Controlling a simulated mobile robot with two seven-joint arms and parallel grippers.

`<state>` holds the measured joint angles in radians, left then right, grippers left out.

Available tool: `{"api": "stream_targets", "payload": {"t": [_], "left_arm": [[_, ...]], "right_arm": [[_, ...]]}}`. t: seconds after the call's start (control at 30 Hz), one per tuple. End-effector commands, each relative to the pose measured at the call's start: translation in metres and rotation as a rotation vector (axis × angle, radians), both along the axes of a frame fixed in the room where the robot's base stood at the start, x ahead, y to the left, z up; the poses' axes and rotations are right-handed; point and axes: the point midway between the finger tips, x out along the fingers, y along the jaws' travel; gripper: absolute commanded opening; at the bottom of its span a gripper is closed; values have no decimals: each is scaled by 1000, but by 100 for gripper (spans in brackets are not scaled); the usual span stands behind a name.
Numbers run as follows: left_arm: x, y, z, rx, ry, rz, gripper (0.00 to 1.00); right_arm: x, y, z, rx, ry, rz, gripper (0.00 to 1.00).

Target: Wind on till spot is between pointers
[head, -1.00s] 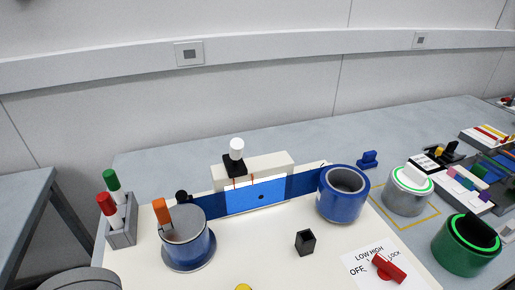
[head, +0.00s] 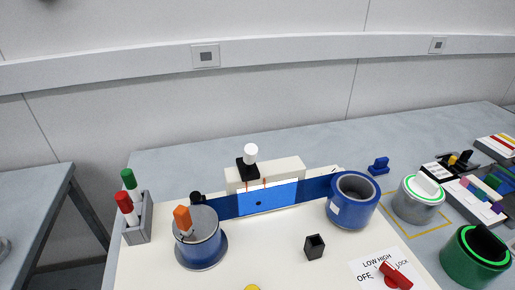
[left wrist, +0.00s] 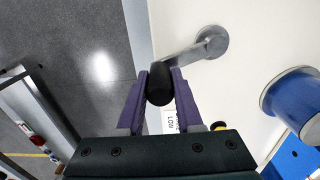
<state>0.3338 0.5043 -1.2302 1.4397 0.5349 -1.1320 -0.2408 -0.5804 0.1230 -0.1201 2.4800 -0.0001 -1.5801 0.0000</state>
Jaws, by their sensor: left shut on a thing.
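My left gripper (left wrist: 160,88) is shut on the black knob (left wrist: 159,84) of a grey crank arm (left wrist: 190,54) in the left wrist view. In the head view a lit blue window (head: 268,197) shows a dark spot (head: 258,203) on the strip. Two thin pointers, the left red one (head: 246,187) and the right one (head: 264,183), stand above it. The spot lies between them sideways, nearer the right pointer. The strip runs between the left blue reel (head: 203,250) and the right blue reel (head: 351,205). Neither gripper shows in the head view.
A pen holder (head: 140,220) with red and green markers stands left. A grey canister (head: 413,207) and a green canister (head: 470,260) stand right.

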Motion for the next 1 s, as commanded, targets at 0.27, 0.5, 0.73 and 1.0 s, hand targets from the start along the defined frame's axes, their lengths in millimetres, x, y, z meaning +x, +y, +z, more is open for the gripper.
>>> {"api": "stream_targets", "payload": {"t": [0.27, 0.5, 0.73, 1.0], "left_arm": [[1, 1, 0, 3, -1, 0, 0], [-4, 8, 2, 3, -1, 1, 0], [-7, 12, 0, 3, -1, 0, 0], [-7, 12, 0, 0, -1, 0, 61]], "right_arm": [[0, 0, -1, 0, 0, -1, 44], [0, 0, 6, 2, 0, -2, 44], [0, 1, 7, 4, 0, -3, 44], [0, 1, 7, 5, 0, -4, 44]]}}
